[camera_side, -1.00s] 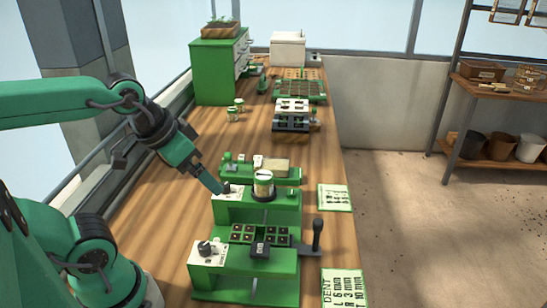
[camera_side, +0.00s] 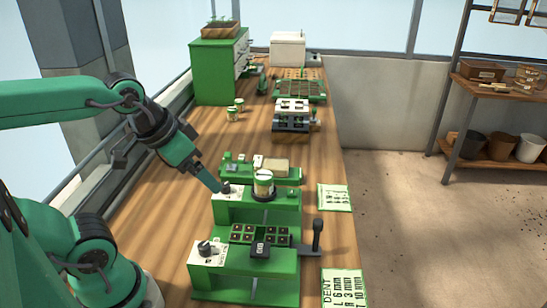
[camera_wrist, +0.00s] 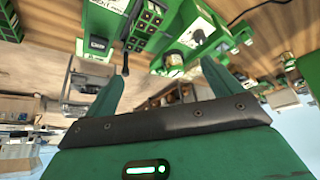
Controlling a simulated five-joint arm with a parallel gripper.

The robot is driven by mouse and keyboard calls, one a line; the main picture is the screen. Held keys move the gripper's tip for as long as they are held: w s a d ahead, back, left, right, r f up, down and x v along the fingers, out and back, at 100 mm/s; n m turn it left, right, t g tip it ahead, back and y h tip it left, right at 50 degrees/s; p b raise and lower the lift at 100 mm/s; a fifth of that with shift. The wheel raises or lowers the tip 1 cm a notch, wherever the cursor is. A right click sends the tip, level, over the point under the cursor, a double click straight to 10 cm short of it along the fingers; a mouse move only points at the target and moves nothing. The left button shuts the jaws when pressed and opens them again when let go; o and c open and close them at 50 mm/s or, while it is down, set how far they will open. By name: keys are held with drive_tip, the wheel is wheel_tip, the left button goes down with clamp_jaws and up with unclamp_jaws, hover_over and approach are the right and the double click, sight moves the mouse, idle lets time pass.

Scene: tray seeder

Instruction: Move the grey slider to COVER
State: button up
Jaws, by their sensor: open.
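The green seeder (camera_side: 245,275) stands on the bench in the side view, with a white-faced dial (camera_side: 206,248) at its left. A dark upright handle (camera_side: 317,236) stands at its right end on a grey bar. I cannot read any COVER label, and cannot tell which part is the grey slider. My gripper (camera_side: 214,184) points down at the left end of the rear green unit, close to a second dark knob (camera_side: 226,188); contact cannot be told. In the wrist view my gripper (camera_wrist: 158,80) has its fingers apart with nothing between them.
A cream canister (camera_side: 263,183) stands on the rear unit. Printed cards (camera_side: 335,197) lie at the right edge. Bare wood lies left of the machines.

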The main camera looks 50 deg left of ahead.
drive_tip(key=shift+w+r, duration=0.1)
drive_tip(key=shift+w, duration=0.1)
drive_tip(key=c, duration=0.7)
drive_tip(key=shift+w+d+m, duration=0.15)
drive_tip(key=shift+w+m, duration=0.1)
drive_tip(key=shift+m, duration=0.15)
drive_tip(key=shift+c, duration=1.2)
drive_tip(key=m+g, duration=0.5)
drive_tip(key=m, duration=1.2)
hover_over(318, 221)
drive_tip(key=f, duration=0.7)
drive_tip(key=shift+s+a, duration=0.1)
drive_tip(key=shift+a, duration=0.1)
drive_tip(key=shift+d+f+g, duration=0.2)
drive_tip(key=shift+d+g, duration=0.05)
drive_tip(key=shift+g, duration=0.05)
drive_tip(key=shift+f, duration=0.1)
drive_tip(key=shift+f, duration=3.8)
